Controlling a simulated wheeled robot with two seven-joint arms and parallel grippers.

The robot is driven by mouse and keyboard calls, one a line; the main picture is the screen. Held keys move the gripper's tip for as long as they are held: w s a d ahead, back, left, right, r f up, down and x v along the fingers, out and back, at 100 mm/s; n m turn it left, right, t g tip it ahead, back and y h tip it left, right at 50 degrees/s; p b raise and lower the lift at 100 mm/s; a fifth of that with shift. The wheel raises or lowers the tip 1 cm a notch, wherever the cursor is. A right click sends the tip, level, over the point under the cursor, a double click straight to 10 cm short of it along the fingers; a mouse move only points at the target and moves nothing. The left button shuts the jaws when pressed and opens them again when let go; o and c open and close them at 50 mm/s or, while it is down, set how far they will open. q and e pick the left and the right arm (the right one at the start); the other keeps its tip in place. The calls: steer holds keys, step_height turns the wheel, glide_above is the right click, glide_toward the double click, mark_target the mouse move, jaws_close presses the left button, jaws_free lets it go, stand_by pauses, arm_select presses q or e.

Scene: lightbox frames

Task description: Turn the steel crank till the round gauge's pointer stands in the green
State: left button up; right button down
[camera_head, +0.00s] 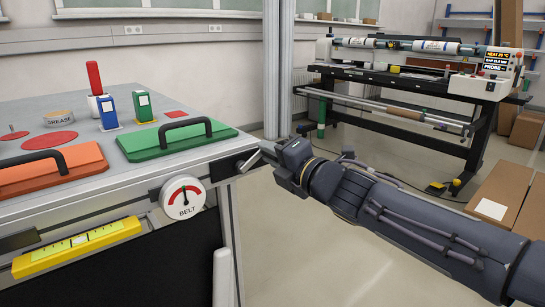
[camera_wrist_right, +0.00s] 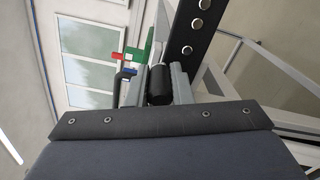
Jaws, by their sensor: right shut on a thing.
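The round white gauge (camera_head: 184,198) marked BELT is on the front of the bench. The steel crank (camera_head: 248,161) sticks out at the bench's right front corner, partly hidden by my right gripper (camera_head: 270,153). In the right wrist view the crank's black grip (camera_wrist_right: 158,86) lies between the grey fingers of my right gripper (camera_wrist_right: 160,92), which are shut on it. My left gripper is not in view.
The grey bench top (camera_head: 35,110) carries an orange lid (camera_head: 75,160) and a green lid (camera_head: 160,145) with black handles. A yellow level (camera_head: 75,248) is on the bench front. A large roller machine (camera_head: 400,85) and a cardboard box (camera_head: 500,195) stand at right. Open floor lies between.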

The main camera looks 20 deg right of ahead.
steer(key=shift+a+r, duration=0.1)
steer(key=shift+r, duration=0.05)
stand_by(0.3)
steer(key=c, duration=1.3)
jaws_free()
steer(key=p+v, duration=0.3)
steer(key=v, duration=0.5)
steer(key=shift+w, duration=0.1)
